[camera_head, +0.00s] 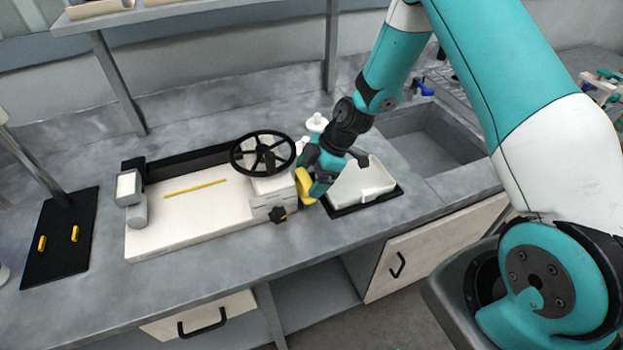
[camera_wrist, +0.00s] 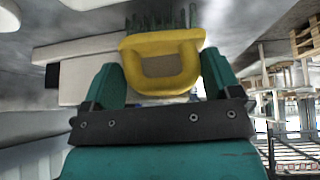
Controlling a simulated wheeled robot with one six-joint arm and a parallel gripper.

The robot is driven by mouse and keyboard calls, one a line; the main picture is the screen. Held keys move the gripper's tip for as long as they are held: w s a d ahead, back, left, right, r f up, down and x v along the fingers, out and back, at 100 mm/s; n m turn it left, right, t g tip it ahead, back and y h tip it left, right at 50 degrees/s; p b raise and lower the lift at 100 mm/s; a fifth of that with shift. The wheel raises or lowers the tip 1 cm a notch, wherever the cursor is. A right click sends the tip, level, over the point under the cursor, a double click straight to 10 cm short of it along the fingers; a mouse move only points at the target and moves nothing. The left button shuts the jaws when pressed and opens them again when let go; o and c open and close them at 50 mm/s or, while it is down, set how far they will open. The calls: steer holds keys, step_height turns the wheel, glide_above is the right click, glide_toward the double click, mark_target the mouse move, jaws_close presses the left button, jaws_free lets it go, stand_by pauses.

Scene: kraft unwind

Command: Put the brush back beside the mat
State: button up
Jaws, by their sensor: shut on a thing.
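The brush (camera_wrist: 163,43) has a yellow loop handle and dark green bristles, which point to the top of the wrist view. My gripper (camera_wrist: 162,66) is shut on the yellow handle, with one finger at each side. In the head view the yellow of the brush (camera_head: 304,186) shows at my gripper (camera_head: 313,182), between the white machine and the white tray. A black mat (camera_head: 375,202) shows around the white tray. Another black mat (camera_head: 47,265) lies at the far left with two small yellow pieces on it. The bristles are hidden in the head view.
The white machine (camera_head: 208,231) with a black handwheel (camera_head: 262,153) stands left of my gripper. The white tray (camera_head: 362,183) is close on the right. A sink (camera_head: 428,130) lies further right. The counter front (camera_head: 235,270) is clear.

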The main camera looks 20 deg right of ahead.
steer(key=shift+s+f, duration=0.2)
steer(key=shift+f, duration=0.45)
steer(key=shift+f, duration=0.15)
steer(key=o, duration=0.7)
steer(key=shift+o, duration=0.2)
